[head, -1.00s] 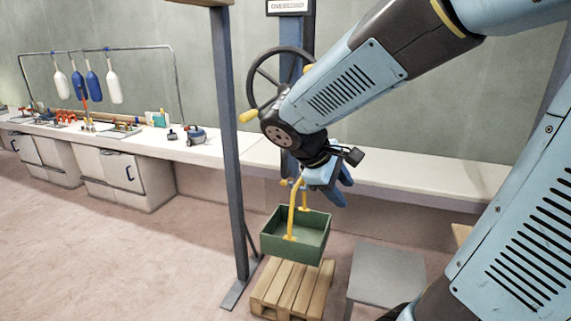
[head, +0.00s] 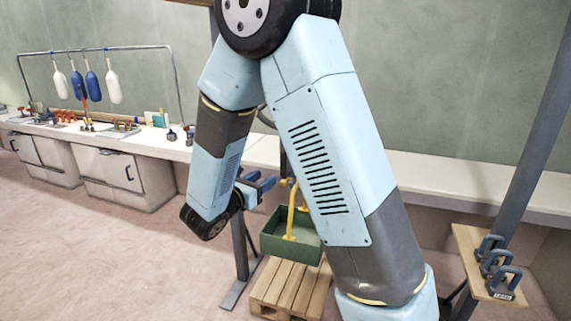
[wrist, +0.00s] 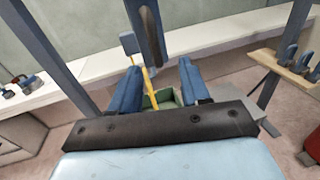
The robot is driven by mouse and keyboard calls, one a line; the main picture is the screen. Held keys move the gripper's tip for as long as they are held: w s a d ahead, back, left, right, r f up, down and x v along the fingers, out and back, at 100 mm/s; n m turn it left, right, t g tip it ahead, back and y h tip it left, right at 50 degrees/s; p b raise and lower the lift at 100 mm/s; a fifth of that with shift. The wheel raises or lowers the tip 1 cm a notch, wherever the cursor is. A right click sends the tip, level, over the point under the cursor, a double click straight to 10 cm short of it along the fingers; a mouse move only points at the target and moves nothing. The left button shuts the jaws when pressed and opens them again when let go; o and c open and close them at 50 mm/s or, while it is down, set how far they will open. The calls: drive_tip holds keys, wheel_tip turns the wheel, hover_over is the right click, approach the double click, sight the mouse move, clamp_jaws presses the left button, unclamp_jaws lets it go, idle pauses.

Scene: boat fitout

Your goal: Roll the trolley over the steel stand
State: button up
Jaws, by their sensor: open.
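The green crate (head: 290,247) with its yellow upright handle (head: 291,215) is just above the wooden pallet (head: 285,290); my arm partly hides it. The trolley is mostly hidden behind my arm; only a dark curved bit of its handwheel (head: 266,118) shows. The steel stand is hidden in the head view. My gripper (head: 262,186) is open and empty, left of and above the crate. In the wrist view, the crate (wrist: 163,98) and yellow handle (wrist: 149,78) appear between and beyond the open fingers (wrist: 160,88), with no contact visible.
A wooden shelf (head: 470,262) with several blue-grey shackle-like weights (head: 497,262) stands at the right. A long white bench (head: 435,178) runs along the wall, with bottles hanging at left. A post (head: 240,262) stands beside the pallet. Floor is clear at left.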

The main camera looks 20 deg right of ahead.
sight(282, 164)
drive_tip(key=shift+n+t, duration=0.3)
drive_tip(key=x, duration=1.3)
drive_tip(key=shift+w+a+f, duration=0.1)
drive_tip(key=shift+w+f, duration=0.1)
drive_tip(key=shift+w, duration=0.25)
drive_tip(key=shift+c, duration=0.4)
clamp_jaws()
